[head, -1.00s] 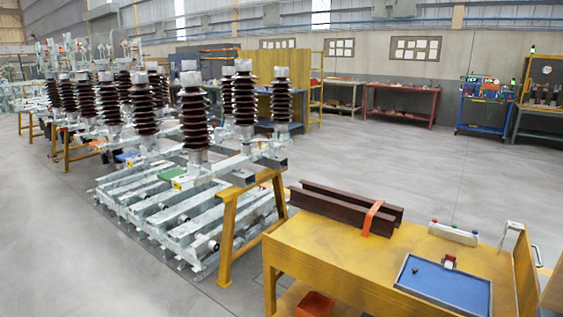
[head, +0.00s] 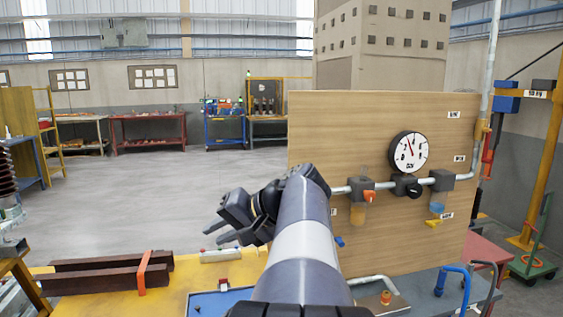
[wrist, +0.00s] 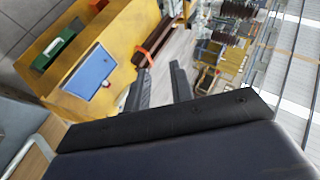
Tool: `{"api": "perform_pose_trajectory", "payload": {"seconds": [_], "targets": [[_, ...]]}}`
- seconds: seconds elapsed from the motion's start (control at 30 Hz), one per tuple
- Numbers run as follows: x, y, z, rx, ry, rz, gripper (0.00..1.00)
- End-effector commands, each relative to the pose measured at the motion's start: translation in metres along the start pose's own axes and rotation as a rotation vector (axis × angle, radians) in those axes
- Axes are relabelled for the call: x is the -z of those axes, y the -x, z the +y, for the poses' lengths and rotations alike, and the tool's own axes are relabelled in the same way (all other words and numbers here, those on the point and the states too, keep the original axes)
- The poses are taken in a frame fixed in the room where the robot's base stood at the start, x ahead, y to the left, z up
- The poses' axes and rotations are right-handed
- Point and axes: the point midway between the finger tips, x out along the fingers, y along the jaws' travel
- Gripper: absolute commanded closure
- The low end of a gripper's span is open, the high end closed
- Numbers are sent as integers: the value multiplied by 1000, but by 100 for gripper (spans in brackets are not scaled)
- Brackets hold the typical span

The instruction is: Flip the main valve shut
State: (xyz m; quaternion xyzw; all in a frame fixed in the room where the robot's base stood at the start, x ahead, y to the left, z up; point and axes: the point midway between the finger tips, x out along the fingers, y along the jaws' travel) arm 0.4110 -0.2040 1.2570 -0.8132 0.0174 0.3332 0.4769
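A wooden panel (head: 400,245) stands at the right of the head view with a grey pipe run across it. On the run are an orange handle (head: 369,196), a black knob (head: 414,190) and a round gauge (head: 409,152). A yellow lever (head: 432,223) and a small blue handle (head: 340,242) sit lower. I cannot tell which is the main valve; labels are too small to read. My gripper (head: 213,234) is open and empty, left of the panel and apart from it. Its spread fingers also show in the wrist view (wrist: 161,84). My arm hides part of the panel's lower left.
A yellow bench (head: 85,302) below holds dark beams (head: 95,276) with an orange band and a blue tray (head: 205,302). Blue and grey bent pipes (head: 455,275) rise at the panel's lower right. Open floor lies behind the bench at left.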

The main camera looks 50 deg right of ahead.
Motion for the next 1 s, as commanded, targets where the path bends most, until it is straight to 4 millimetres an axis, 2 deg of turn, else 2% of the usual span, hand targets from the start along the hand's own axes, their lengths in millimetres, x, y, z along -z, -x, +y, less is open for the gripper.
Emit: {"api": "perform_pose_trajectory", "payload": {"seconds": [0.03,0.1,0.2,0.27,0.33,0.5,1.0], "targets": [[30,33,-8,15,-23,56,82],[57,66,-13,41,-41,112,88],[84,107,-16,66,-55,177,96],[95,126,-18,77,-60,205,100],[103,141,-18,87,-62,228,100],[109,155,-19,96,-61,248,100],[109,154,-18,95,-61,248,100]]}}
